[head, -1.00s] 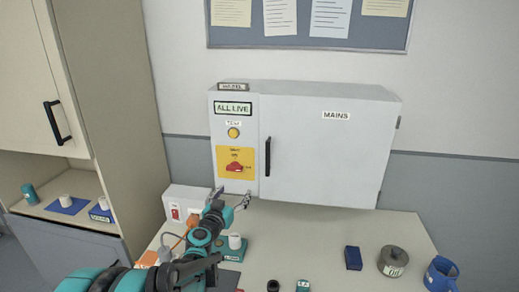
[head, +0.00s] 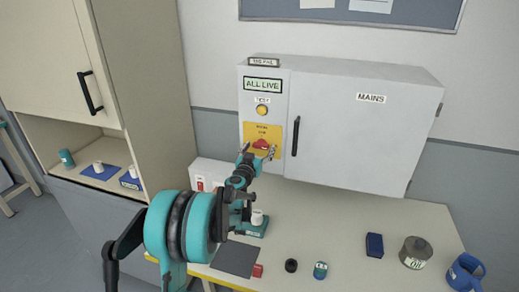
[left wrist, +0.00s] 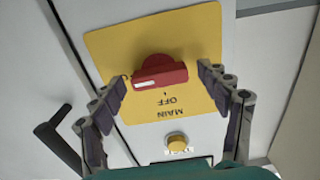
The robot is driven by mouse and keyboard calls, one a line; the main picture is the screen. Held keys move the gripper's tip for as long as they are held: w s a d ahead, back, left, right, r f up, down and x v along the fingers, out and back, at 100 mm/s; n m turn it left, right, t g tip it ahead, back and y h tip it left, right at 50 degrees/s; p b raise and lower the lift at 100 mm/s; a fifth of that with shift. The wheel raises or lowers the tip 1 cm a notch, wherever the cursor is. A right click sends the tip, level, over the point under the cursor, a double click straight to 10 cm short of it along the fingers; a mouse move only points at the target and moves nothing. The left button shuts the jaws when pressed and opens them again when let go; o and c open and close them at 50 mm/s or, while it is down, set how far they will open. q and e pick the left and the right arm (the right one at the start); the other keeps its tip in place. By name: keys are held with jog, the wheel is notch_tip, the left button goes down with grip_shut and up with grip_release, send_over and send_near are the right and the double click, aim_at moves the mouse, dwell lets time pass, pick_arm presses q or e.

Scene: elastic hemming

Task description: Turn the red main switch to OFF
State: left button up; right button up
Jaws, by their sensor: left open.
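The red main switch (head: 261,144) sits on a yellow plate (head: 277,131) at the lower left of the grey cabinet's front. My left gripper (head: 258,151) is open just in front of it. In the left wrist view the red switch (left wrist: 160,71) lies between the two spread fingers, with a gap on each side. That view shows the plate upside down. The red handle lies across the plate, with a white mark at its left end. "OFF" and "MAIN" read inverted on the plate. My right gripper is not in view.
The cabinet (head: 350,130) has a black door handle (head: 295,136) right of the switch, an "ALL LIVE" sign (head: 263,86) and a yellow button (head: 262,110) above. The bench holds a blue block (head: 374,245), a grey tin (head: 416,252) and a blue mug (head: 465,273).

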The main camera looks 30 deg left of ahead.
pick_arm(q)
jog(key=c, duration=1.2)
jog(key=shift+o, duration=0.2)
jog(key=shift+n, duration=0.3)
jog(key=n+b, duration=0.1)
jog(key=n, duration=0.7)
jog(key=shift+a+b, duration=0.1)
jog(key=shift+b, duration=0.2)
jog(key=n, duration=0.4)
jog(key=shift+f+n+b, duration=0.1)
jog(key=shift+n+b, duration=0.2)
jog(key=shift+n, duration=2.3)
